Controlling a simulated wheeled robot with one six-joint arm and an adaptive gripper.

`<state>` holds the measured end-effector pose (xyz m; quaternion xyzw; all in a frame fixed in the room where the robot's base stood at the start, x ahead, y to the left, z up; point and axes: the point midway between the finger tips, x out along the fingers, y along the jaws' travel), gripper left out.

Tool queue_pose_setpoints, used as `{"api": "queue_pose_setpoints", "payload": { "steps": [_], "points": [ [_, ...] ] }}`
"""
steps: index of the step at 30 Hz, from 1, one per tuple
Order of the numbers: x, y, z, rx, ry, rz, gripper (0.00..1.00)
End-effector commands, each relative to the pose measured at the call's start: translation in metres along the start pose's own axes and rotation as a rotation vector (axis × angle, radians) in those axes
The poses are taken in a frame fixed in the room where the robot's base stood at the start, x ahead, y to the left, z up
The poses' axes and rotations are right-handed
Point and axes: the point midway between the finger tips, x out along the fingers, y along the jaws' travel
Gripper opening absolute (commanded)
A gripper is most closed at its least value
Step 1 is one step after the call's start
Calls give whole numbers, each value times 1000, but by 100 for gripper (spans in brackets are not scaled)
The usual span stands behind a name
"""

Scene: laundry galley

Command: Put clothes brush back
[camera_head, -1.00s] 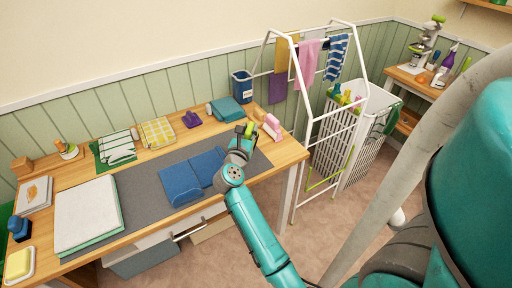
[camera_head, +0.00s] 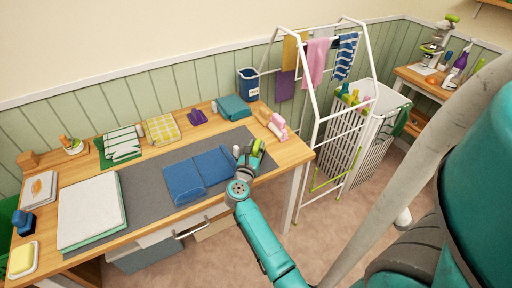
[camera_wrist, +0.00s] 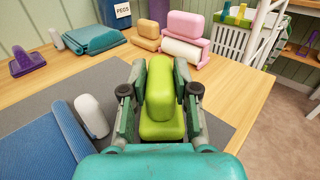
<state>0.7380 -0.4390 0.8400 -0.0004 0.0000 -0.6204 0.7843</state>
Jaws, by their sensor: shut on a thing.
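A lime-green two-part block (camera_wrist: 160,90), which looks like the clothes brush, is between the two fingers of my gripper (camera_wrist: 158,95) in the wrist view. My gripper is shut on its upper part, and a wider green part shows below. In the head view my gripper (camera_head: 254,152) is over the right end of the work table, with the green brush (camera_head: 258,147) showing at its tip. I cannot tell whether the brush touches the table. Its underside is hidden.
A white rounded item (camera_wrist: 91,116) stands close left, beside the folded blue cloth (camera_head: 199,173) on the grey mat (camera_head: 140,190). Pink blocks with a white roll (camera_wrist: 186,45) and a tan block (camera_wrist: 148,34) stand beyond. A drying rack (camera_head: 318,110) is right of the table.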

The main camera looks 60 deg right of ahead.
Motion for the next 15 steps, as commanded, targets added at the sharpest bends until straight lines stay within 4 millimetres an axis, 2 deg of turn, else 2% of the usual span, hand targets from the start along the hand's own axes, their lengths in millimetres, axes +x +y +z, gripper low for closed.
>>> {"api": "queue_pose_setpoints", "payload": {
  "steps": [9, 10, 12, 15],
  "points": [
    [0, 0, -2, 1, 0, 0, 0],
    [0, 0, -2, 1, 0, 0, 37],
    [0, 0, -2, 1, 0, 0, 54],
    [0, 0, -2, 1, 0, 0, 54]
  ]
}}
